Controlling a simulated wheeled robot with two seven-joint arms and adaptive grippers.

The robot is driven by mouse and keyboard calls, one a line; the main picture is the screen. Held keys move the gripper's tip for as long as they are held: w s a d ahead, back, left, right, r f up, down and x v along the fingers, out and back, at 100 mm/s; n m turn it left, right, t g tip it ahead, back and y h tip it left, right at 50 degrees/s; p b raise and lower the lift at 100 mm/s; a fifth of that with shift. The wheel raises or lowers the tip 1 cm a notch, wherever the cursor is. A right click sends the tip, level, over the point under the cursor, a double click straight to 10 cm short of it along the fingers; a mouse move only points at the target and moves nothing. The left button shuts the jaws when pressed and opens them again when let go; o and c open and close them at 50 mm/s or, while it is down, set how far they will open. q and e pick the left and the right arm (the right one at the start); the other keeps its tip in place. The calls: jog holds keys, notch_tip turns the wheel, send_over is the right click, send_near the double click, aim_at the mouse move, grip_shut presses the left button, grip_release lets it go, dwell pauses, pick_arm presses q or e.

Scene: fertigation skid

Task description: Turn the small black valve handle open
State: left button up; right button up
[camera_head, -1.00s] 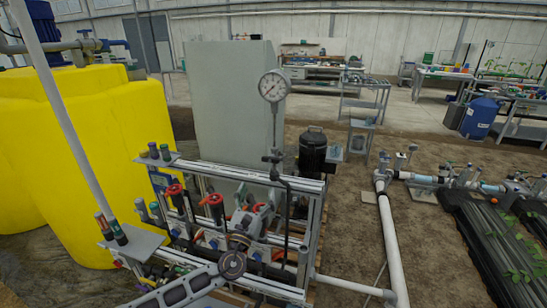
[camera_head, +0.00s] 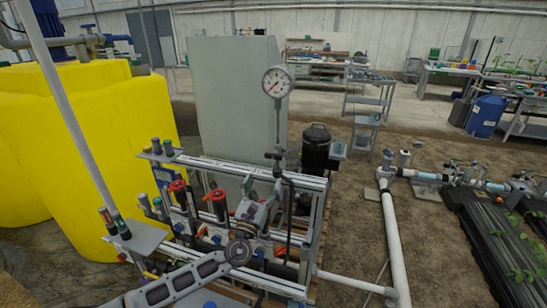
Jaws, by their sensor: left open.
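The small black valve handle (camera_head: 273,156) sits on the thin vertical pipe below the round pressure gauge (camera_head: 277,82), above the skid's top rail. My left arm comes in from the bottom left over the skid. My left gripper (camera_head: 262,189) is open and empty, with its fingers pointing up. It appears below and slightly left of the black handle, apart from it in the picture. The depth gap is hard to judge. My right gripper is not in view.
The aluminium skid frame (camera_head: 225,169) surrounds the pipe. Red-handled valves (camera_head: 215,197) stand left of my gripper. A grey cabinet (camera_head: 235,95) and a black cylinder (camera_head: 316,148) stand behind. A yellow tank (camera_head: 90,150) is at left.

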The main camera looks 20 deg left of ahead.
aim_at(273, 158)
pick_arm(q)
jog(key=x, duration=0.6)
jog(key=shift+w+r+p, duration=0.15)
jog(key=shift+p, duration=0.2)
jog(key=shift+x, duration=2.7)
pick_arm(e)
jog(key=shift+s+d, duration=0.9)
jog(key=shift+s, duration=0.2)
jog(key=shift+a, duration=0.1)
pick_arm(q)
jog(key=c, duration=1)
jog(key=shift+c, duration=0.2)
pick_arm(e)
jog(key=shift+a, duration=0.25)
